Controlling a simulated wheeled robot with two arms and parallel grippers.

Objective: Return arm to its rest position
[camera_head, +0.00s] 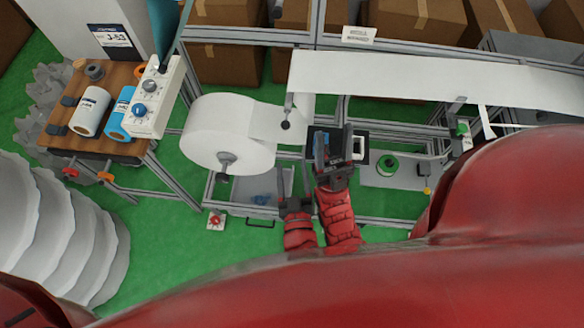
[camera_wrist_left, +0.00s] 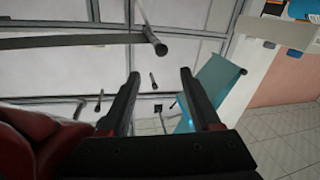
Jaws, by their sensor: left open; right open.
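Both of my red arms rise side by side from the bottom middle of the head view. My left gripper (camera_head: 294,182) is the lower one, just below the white roll (camera_head: 225,135). It is partly hard to make out against the frame. In the left wrist view my left gripper (camera_wrist_left: 160,78) has its two black fingers wide apart with nothing between them. My right gripper (camera_head: 333,142) is to the right and higher up, in front of the machine below the white web (camera_head: 400,78). Its fingers are apart and I see nothing held.
A wooden table (camera_head: 92,143) with a white and a blue roll stands at the left. A white control box (camera_head: 151,98) is beside it. The metal machine frame surrounds the grippers closely. Cardboard boxes (camera_head: 225,62) are behind. Green floor (camera_head: 185,245) shows free at lower left.

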